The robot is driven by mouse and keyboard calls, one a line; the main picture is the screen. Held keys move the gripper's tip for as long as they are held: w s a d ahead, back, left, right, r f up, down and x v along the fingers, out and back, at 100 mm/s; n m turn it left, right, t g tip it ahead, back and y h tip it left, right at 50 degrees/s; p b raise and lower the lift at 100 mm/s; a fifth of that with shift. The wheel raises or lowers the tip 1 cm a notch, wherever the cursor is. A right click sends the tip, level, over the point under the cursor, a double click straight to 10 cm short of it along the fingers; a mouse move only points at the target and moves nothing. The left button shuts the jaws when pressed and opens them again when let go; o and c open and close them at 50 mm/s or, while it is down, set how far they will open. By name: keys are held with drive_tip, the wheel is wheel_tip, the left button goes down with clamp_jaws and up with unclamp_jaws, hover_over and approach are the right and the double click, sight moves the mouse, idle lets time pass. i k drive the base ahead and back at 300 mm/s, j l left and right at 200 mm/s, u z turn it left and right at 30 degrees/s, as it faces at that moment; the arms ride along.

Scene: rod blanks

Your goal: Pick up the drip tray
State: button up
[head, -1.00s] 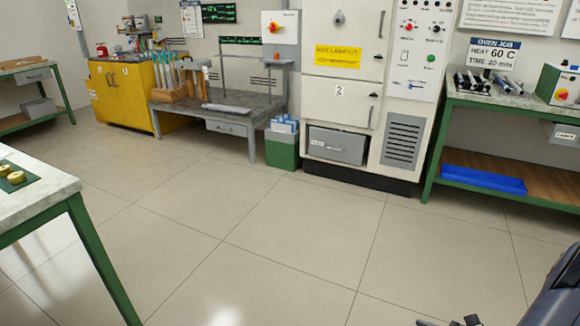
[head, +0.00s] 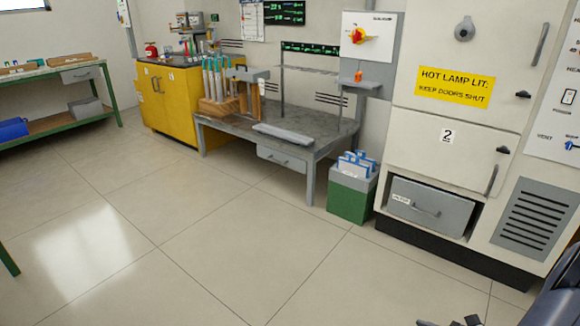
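No thing in view is clearly marked as the drip tray. A flat grey slab or tray-like piece (head: 283,135) lies on the grey metal bench (head: 220,126). A blue bin or tray (head: 13,129) sits on the lower shelf of the green bench at the far left, cut by the picture edge. Only dark tips of my gripper (head: 452,322) show at the bottom edge, far from both. Whether it is open or shut is hidden.
A tall cream oven cabinet (head: 445,140) stands at right, with a green bin (head: 352,190) beside it. A yellow cabinet (head: 170,105) and a green-legged bench (head: 65,124) stand at left. The tiled floor (head: 200,240) in front is clear.

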sight(292, 137)
drive_tip(key=i+u, duration=0.1)
drive_tip(key=i, duration=0.65)
drive_tip(key=i+u, duration=0.15)
drive_tip(key=i, duration=0.65)
drive_tip(key=i+l+u, duration=0.1)
drive_tip(key=i, duration=0.65)
drive_tip(key=i+l, duration=0.1)
drive_tip(key=i, duration=0.9)
drive_tip(key=i+l, duration=0.1)
drive_tip(key=i, duration=0.95)
